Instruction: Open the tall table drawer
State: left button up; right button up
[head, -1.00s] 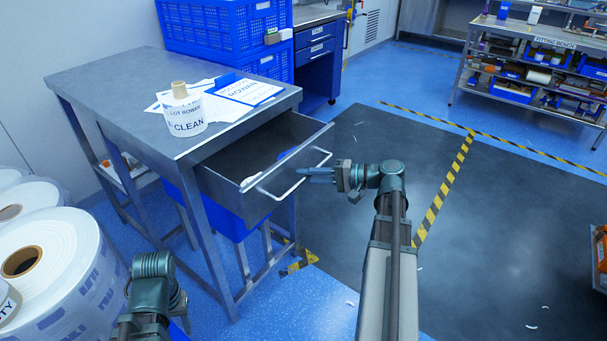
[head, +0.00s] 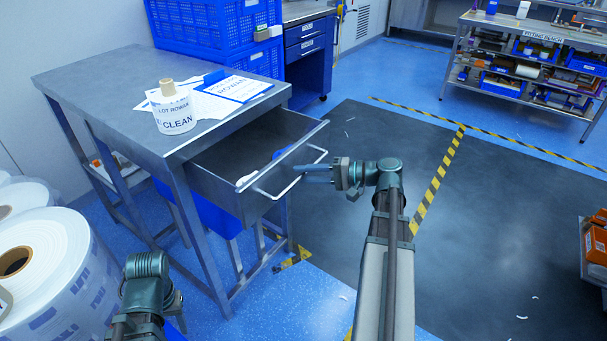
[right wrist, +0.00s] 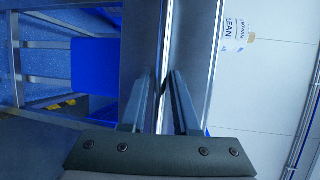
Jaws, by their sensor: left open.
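The grey metal table (head: 95,82) at the left has a drawer (head: 218,190) under its top. The drawer stands well open, its inside visible from above. A U-shaped bar handle (head: 283,190) runs across its front. My right gripper (head: 312,172) is at the right part of this handle. In the right wrist view its two fingers (right wrist: 162,100) lie on either side of the bright bar and appear shut on it. My left gripper (head: 176,312) is low at the left, away from the drawer; its fingers are mostly hidden.
Large wrapped rolls (head: 60,270) fill the lower left. The dark floor mat (head: 490,220) to the right is clear apart from small scraps.

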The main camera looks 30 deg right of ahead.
pick_arm(q)
notch_tip(320, 180, up, 2)
jog(key=shift+r+p, duration=0.2)
jog(key=shift+p, duration=0.95)
pick_arm(e)
jog(key=v, duration=1.3)
jog(key=shift+s+d+r, duration=0.1)
jog(key=shift+d+r, duration=0.05)
